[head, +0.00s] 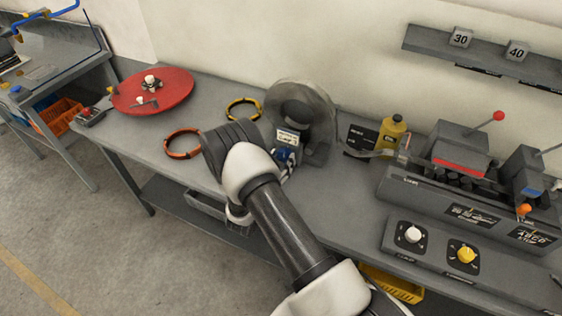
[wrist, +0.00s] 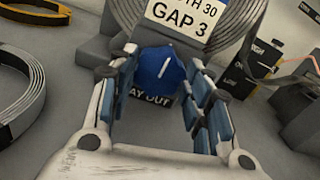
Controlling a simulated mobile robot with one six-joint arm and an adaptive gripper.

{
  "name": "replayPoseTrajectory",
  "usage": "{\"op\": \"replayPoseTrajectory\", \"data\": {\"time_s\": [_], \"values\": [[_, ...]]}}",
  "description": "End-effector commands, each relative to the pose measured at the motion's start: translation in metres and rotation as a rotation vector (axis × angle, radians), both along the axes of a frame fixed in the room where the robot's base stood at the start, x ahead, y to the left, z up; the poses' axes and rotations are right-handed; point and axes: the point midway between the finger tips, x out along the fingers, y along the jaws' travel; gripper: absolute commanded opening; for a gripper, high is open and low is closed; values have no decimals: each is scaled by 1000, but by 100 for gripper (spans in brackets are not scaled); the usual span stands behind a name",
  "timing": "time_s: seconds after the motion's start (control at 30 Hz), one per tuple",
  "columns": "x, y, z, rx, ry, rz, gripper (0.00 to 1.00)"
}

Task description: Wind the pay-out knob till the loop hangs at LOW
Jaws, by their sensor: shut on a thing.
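My gripper (wrist: 160,76) is around the blue pay-out knob (wrist: 158,70), with one finger on each side, and is shut on it. The knob has a white mark slightly tilted from upright, and the "PAY OUT" label below it is partly hidden. In the head view my gripper (head: 284,158) is at the coil stand's foot, largely behind my arm. The grey coil (head: 307,98) stands upright above the knob. A black board (wrist: 256,66) marked HIGH and LOW stands right of the coil.
A yellow bottle (head: 391,135) and a press with levers (head: 460,150) stand to the right. A panel with white and yellow knobs (head: 436,248) is at the front right. Orange (head: 182,143) and yellow (head: 243,109) rings and a red turntable (head: 170,92) lie left.

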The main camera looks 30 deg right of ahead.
Motion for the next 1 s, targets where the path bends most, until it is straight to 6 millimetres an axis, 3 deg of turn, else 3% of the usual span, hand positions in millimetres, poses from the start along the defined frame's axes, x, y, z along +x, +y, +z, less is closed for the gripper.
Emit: {"op": "replayPoseTrajectory", "data": {"time_s": [1.0], "values": [[-2, -2, -2, 482, -619, 0, 22]]}}
